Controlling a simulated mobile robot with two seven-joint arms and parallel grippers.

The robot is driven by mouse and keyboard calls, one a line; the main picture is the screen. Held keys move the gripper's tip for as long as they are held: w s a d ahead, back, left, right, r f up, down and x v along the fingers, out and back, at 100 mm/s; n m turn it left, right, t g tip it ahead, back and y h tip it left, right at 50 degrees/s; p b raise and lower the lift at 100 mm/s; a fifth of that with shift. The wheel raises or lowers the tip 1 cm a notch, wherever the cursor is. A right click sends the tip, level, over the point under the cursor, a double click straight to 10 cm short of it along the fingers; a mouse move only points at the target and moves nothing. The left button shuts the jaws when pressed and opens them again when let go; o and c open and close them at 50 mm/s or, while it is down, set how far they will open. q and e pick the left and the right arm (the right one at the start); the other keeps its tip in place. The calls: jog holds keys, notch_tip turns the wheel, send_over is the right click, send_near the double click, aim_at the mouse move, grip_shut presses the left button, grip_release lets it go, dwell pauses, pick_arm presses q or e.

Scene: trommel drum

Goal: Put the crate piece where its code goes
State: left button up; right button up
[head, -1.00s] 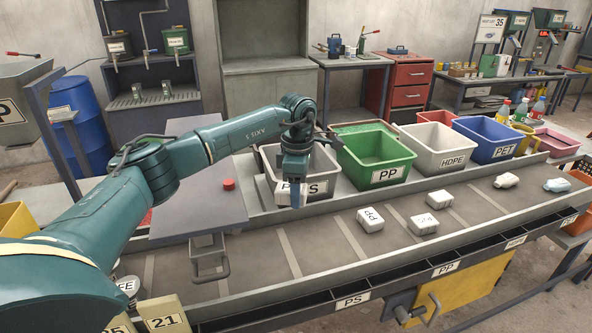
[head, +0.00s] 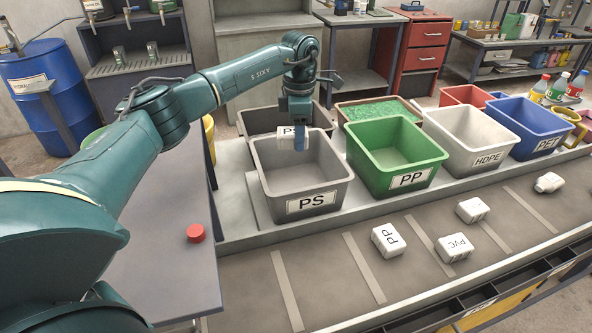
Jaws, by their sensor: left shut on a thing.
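My left gripper (head: 300,140) is shut on a white crate piece (head: 290,145) whose label starts with "PS"; the gripper's blue finger hides part of it. It is held over the back part of the grey PS crate (head: 305,206), which looks empty inside. To its right stand the green PP crate (head: 411,181), the white HDPE crate (head: 480,162) and the blue PET crate (head: 538,146). My right gripper is not in view.
On the belt (head: 340,275) lie a white PP piece (head: 389,240), a PVC piece (head: 454,247) and others further right. A red button (head: 195,233) sits on the grey cabinet. A second grey crate (head: 262,120) stands behind the PS crate.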

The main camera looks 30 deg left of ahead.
pick_arm(q)
jog(key=shift+f+b, duration=0.45)
jog(key=shift+f, duration=0.2)
notch_tip(320, 180, down, 5)
jog(key=b, duration=0.3)
jog(key=shift+r, duration=0.2)
jog(key=o, duration=1.1)
jog(key=shift+c, duration=0.2)
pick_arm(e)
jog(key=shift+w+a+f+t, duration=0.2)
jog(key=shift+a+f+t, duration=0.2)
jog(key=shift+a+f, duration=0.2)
pick_arm(q)
jog(key=shift+r, duration=0.1)
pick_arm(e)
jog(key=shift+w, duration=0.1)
